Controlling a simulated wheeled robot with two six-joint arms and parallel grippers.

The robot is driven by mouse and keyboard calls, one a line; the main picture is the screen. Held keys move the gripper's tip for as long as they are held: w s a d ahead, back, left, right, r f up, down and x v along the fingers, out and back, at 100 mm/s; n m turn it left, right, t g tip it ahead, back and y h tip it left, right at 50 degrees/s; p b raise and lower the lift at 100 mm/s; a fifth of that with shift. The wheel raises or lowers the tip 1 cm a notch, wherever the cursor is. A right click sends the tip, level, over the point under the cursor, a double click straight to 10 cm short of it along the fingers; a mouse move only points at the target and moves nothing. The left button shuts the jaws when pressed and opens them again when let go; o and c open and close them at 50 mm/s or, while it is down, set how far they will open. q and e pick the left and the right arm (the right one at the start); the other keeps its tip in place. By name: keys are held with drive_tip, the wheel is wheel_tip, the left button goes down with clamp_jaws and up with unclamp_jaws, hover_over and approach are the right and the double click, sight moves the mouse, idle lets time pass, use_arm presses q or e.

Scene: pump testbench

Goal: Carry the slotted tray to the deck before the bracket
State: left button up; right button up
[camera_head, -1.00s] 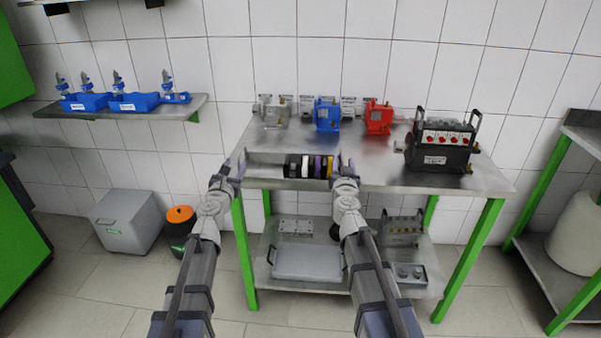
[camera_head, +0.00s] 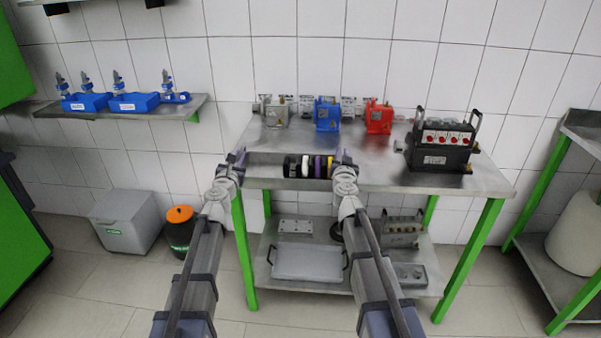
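The slotted tray (camera_head: 265,171) is a long grey metal tray at the front left of the bench top. Black, white, purple and yellow discs stand upright in its right half. My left gripper (camera_head: 237,158) is at the tray's left end, with its fingers apart. My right gripper (camera_head: 344,158) is at the tray's right end, also apparently open, and partly covers the yellow disc. I cannot tell whether either gripper touches the tray. I cannot identify the bracket with certainty.
Grey (camera_head: 275,112), blue (camera_head: 327,115) and red (camera_head: 378,117) pump-like units stand along the back of the bench. A black box with red knobs (camera_head: 440,148) stands at the right. The bench top (camera_head: 380,160) between is clear. Below is a lower shelf with a metal tray (camera_head: 308,262).

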use_arm(q)
clamp_jaws()
use_arm(e)
clamp_jaws()
idle(0.6)
use_arm(q)
drive_tip(key=shift+r, duration=0.15)
use_arm(e)
drive_tip(key=shift+r, duration=0.15)
